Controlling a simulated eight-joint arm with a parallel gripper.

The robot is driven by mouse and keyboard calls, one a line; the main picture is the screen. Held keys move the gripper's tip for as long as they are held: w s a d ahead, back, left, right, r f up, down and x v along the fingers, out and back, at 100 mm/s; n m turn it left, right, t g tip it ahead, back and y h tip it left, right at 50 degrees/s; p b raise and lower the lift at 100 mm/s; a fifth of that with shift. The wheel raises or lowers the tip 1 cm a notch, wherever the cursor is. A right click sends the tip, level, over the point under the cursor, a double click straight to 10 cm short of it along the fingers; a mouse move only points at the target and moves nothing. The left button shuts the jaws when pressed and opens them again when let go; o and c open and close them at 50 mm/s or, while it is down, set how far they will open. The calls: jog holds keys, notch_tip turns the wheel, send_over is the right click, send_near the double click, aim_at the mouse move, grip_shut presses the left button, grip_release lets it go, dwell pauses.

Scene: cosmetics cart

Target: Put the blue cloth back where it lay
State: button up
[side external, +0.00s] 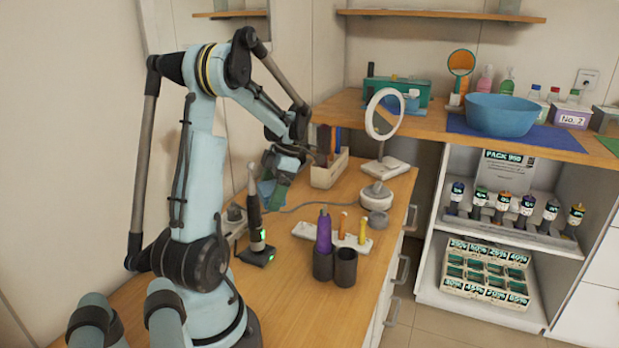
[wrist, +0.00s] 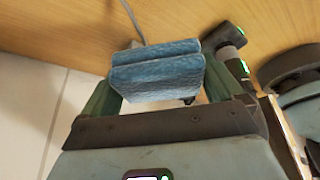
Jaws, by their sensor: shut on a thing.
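The blue cloth (wrist: 155,78) is a folded, textured pad in the wrist view. My gripper (wrist: 158,84) is shut on it, with one green finger at each side of the cloth. In the side external view my gripper (side external: 272,184) hangs at the left side of the wooden counter, close to the wall, behind the black upright device. There the cloth is small and mostly hidden by the fingers. I cannot tell whether the cloth touches the counter.
The black device on its lit stand (side external: 257,254) is close in front of my gripper. A bin of tools (side external: 329,171), a round mirror (side external: 384,167), a white rack (side external: 303,231) and dark cups (side external: 345,267) stand farther right. A grey cable (side external: 312,205) crosses the counter.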

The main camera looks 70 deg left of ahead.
jog(key=shift+f, duration=2.05)
jog(key=shift+f, duration=0.6)
jog(key=o, duration=0.9)
jog(key=shift+o, duration=0.2)
jog(key=shift+r, duration=0.6)
jog(key=v, duration=1.2)
